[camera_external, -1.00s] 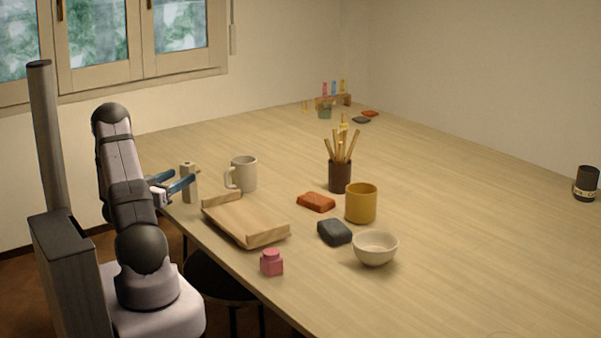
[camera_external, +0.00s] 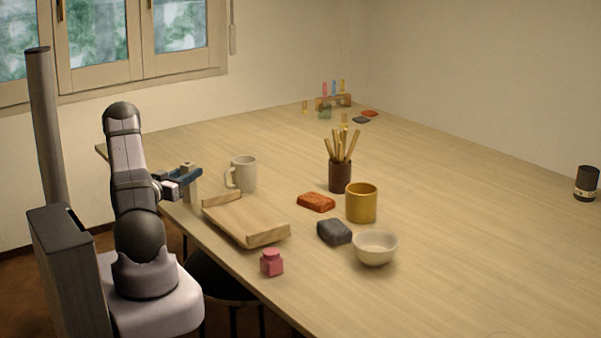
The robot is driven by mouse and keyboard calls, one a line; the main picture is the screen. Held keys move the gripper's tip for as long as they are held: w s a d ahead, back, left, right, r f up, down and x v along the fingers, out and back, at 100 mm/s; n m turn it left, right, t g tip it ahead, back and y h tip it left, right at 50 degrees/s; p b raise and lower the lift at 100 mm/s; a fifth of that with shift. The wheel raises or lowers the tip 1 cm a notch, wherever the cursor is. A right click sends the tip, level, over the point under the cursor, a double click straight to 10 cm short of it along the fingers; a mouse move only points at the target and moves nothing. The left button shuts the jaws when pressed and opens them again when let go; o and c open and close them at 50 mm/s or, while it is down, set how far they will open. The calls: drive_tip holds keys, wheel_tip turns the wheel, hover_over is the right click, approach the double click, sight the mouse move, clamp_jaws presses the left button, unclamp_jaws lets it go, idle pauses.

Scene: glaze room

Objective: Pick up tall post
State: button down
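The tall post (camera_external: 191,190) is a pale wooden upright block near the table's left edge. It stands upright just left of the grey mug. My gripper (camera_external: 188,176) has blue fingers and is at the upper part of the post. A finger crosses in front of the post, and the post's top shows above it. The far finger is mostly hidden, so I cannot tell whether the fingers press on the post or stand apart from it.
The grey mug (camera_external: 244,174) stands close to the right of the post. A wooden tray (camera_external: 247,221) lies in front. The right side of the table is mostly clear.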

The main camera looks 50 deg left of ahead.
drive_tip(key=shift+r, duration=0.2)
drive_tip(key=shift+r+b, duration=1.1)
drive_tip(key=shift+r, duration=3.75)
